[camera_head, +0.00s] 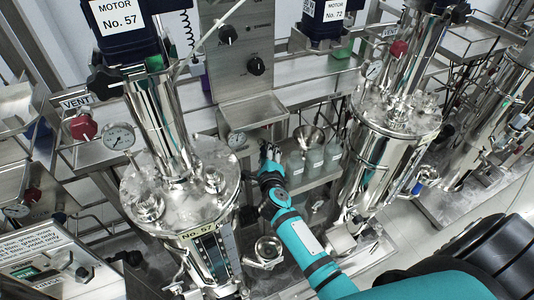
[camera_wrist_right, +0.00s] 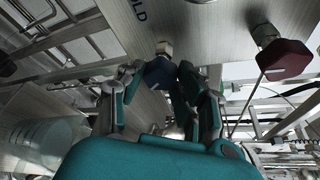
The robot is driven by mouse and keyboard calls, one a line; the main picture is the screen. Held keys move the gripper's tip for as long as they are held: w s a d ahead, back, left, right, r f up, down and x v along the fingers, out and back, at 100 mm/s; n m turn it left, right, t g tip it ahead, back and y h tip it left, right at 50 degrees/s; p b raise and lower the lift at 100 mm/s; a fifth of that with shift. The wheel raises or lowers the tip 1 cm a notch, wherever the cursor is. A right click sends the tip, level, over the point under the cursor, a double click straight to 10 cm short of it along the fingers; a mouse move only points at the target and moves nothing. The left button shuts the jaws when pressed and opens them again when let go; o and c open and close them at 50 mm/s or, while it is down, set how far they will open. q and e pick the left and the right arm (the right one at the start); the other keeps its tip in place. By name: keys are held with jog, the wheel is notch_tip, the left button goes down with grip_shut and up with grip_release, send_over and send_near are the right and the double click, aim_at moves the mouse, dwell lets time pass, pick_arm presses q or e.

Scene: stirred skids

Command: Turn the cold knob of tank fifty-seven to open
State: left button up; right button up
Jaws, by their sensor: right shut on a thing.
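Tank fifty-seven (camera_head: 178,190) is a shiny steel vessel left of centre in the head view, with a "No. 57" label on its front and a motor marked No. 57 on top. The cold knob (camera_wrist_right: 159,73) is dark blue and sits on a short metal stem below a plate lettered "OLD", its first letter hidden. My right gripper (camera_head: 268,152) reaches in to the right of the tank. In the wrist view its fingers (camera_wrist_right: 160,88) are closed around the blue knob, one on each side. The knob is not clearly visible in the head view. My left gripper is not in view.
A dark red knob (camera_wrist_right: 284,59) sits to the right of the blue one. A steel control panel (camera_head: 240,55) with black knobs stands behind. Bottles (camera_head: 314,160) stand just right of my gripper. Tank 72 (camera_head: 385,150) is farther right. Thin pipes cross the wrist view.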

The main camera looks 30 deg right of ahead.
jog(key=n+t+b, duration=0.1)
jog(key=n, duration=0.3)
jog(key=n+t+h+b, duration=0.1)
jog(key=n+b, duration=0.1)
jog(key=n, duration=0.1)
jog(key=f+n+t+h+b, duration=0.1)
jog(key=n+t, duration=0.1)
jog(key=n, duration=0.2)
jog(key=shift+n+b, duration=0.3)
jog(key=shift+n+t, duration=0.3)
dwell(0.3)
jog(key=o, duration=1.1)
jog(key=shift+r, duration=0.1)
jog(key=shift+o, duration=0.2)
jog(key=shift+r, duration=0.1)
